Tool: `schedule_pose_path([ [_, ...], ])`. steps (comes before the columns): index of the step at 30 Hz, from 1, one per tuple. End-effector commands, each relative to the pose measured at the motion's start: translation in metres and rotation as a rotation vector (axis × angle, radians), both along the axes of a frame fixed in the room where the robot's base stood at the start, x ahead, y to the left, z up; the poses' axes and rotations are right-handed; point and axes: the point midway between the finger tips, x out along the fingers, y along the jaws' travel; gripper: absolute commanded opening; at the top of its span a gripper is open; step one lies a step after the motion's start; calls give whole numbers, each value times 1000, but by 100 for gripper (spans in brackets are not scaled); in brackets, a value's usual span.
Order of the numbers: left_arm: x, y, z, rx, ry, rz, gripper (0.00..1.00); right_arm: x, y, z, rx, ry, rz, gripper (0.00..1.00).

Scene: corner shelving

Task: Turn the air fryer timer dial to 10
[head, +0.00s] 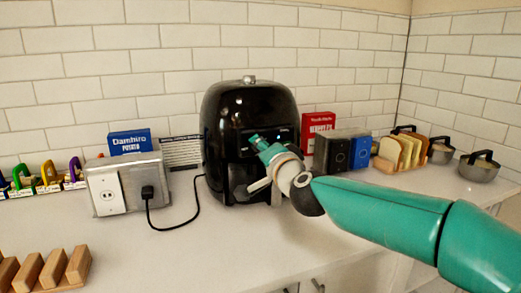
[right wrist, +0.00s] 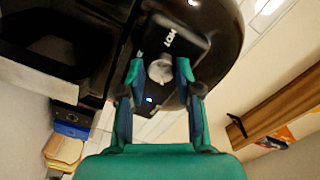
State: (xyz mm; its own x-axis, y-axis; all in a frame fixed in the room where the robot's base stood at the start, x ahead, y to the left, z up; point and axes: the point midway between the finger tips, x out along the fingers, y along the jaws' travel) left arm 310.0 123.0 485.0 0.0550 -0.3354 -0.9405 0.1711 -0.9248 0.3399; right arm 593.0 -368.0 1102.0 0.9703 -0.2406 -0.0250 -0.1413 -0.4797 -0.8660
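The black air fryer (head: 222,120) stands upright on the counter in the middle of the head view. My right gripper (head: 256,142) is in front of its upper front panel and hides the dial there. In the right wrist view, the round silver timer dial (right wrist: 159,70) lies between the two fingertips of my right gripper (right wrist: 160,74). The fingers are spread on either side of the dial, with what looks like a narrow gap to it. The dial's setting cannot be read. My left gripper is in neither view.
A metal outlet box (head: 130,186) with a plugged-in black cord stands left of the fryer. A dark box (head: 340,153), a bread rack (head: 400,150) and metal pots (head: 479,168) stand right. A wooden rack (head: 45,268) is at front left. The front counter is mostly clear.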

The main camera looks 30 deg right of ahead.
Motion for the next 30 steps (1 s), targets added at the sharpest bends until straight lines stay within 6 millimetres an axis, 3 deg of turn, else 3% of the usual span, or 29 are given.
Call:
schedule_pose_path([
  [1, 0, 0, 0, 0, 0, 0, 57, 0, 0, -1, 0, 2, -1, 45],
  [3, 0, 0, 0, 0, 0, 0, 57, 0, 0, -1, -1, 1, 0, 55],
  [16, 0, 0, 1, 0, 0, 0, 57, -7, 2, 2, -2, -2, 2, 55],
  [20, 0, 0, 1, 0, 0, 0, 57, -25, 7, 2, -2, -4, 1, 55],
  [30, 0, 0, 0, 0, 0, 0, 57, -89, 23, 3, -1, -3, 2, 55],
])
